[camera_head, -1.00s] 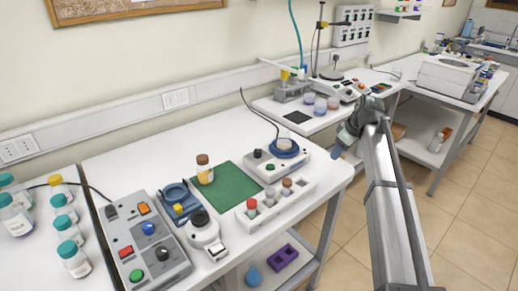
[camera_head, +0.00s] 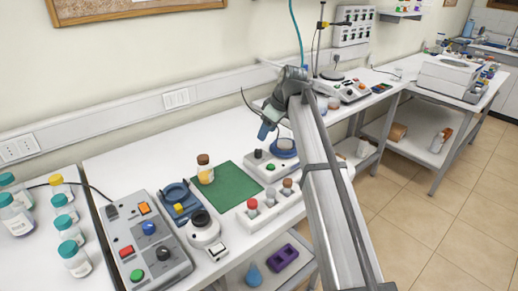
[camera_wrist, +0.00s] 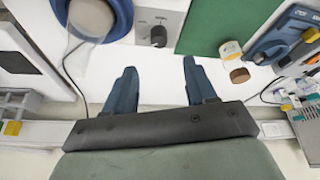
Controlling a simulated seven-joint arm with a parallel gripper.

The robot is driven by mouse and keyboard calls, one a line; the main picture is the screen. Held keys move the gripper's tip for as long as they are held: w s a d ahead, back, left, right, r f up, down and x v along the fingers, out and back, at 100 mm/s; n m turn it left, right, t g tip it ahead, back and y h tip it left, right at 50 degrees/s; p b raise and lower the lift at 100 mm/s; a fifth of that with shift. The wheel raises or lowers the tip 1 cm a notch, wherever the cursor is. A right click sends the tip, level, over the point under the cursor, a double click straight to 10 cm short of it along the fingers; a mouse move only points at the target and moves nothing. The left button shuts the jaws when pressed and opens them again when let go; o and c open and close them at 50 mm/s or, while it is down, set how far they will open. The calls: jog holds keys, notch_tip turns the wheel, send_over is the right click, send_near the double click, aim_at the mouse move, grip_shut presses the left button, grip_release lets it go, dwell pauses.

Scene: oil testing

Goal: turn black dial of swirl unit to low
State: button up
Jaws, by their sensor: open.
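The swirl unit (camera_head: 284,169) is a pale box on the near table, with a green button and a round blue platform (camera_head: 284,153). Its black dial (camera_head: 258,153) sits at the left end of its top. In the wrist view the black dial (camera_wrist: 158,36) shows beyond the fingertips, between their lines. Its setting is too small to read. My gripper (camera_head: 265,131) is above and behind the dial, pointing down. In the wrist view my gripper (camera_wrist: 160,70) has two blue fingers spread wide, with nothing between them. They are apart from the dial.
A bottle (camera_head: 205,171) with a brown cap stands by the green mat (camera_head: 236,187), left of the unit. A white vial rack (camera_head: 262,218) lies in front. A cable runs behind the unit. A grey control box (camera_head: 145,240) is at left.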

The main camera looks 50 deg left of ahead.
aim_at(258, 150)
jog(key=x, duration=1)
jog(key=shift+w, duration=0.1)
jog(key=shift+c, duration=0.3)
grip_shut()
jog(key=m+t, duration=0.1)
jog(key=m, duration=0.2)
jog(key=m+t, duration=0.1)
jog(key=m, duration=0.2)
jog(key=shift+t, duration=0.3)
jog(key=m+t, duration=0.1)
jog(key=m, duration=0.1)
jog(key=m+h, duration=0.1)
jog(key=m, duration=0.2)
jog(key=shift+t, duration=0.4)
jog(key=shift+m, duration=0.5)
